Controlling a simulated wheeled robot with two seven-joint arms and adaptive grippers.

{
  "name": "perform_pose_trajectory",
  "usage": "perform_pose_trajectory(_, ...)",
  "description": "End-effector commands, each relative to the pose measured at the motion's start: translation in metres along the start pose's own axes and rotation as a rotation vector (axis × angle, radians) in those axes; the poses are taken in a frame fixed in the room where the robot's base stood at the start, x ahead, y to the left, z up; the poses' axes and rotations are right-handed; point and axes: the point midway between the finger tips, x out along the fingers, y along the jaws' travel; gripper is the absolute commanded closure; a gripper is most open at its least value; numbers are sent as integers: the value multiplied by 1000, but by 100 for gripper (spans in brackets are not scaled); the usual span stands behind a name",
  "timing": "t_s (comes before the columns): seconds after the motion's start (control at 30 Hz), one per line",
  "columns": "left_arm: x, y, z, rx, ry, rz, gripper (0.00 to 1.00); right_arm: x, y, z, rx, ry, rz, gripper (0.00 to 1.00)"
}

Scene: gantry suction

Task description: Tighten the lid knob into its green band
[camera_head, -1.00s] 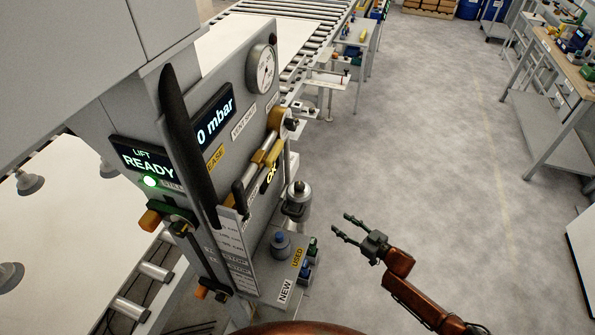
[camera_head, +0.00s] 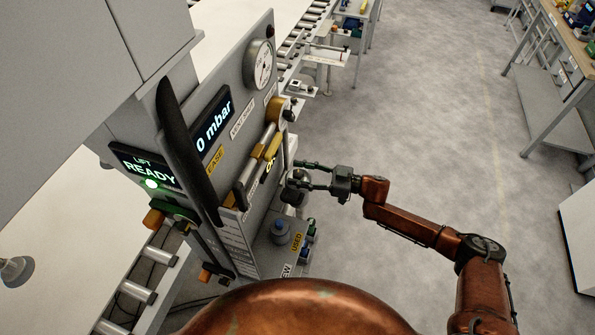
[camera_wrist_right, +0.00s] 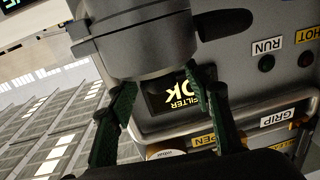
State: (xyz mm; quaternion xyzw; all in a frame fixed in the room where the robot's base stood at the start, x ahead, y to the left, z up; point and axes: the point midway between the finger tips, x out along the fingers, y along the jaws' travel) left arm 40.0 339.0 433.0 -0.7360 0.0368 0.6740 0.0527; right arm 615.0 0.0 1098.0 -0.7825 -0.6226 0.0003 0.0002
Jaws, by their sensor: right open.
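The grey filter housing (camera_head: 293,198) stands at the panel's right edge in the head view, partly hidden by my right gripper (camera_head: 297,175). In the right wrist view, turned upside down, the housing (camera_wrist_right: 135,45) fills the upper middle as a grey cylinder. I cannot make out a green band. My left gripper is not in view.
The panel carries a "FILTER OK" display (camera_wrist_right: 185,97), a pressure gauge (camera_head: 260,65) and a long dark handle (camera_head: 186,145). A blue-topped canister (camera_head: 280,232) stands on the ledge below the housing.

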Motion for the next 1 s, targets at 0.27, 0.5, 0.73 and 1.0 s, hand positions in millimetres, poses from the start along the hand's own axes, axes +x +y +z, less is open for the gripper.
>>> perform_pose_trajectory(0.27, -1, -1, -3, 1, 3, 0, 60, 7, 1, 1, 0, -1, 3, 54)
perform_pose_trajectory(0.5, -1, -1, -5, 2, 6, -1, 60, 6, 1, 1, 0, -1, 4, 62)
perform_pose_trajectory(0.73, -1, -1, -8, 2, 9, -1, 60, 6, 1, 0, 0, 0, 4, 78)
perform_pose_trajectory(1.0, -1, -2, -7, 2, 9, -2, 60, 6, 1, 0, 0, 0, 5, 97)
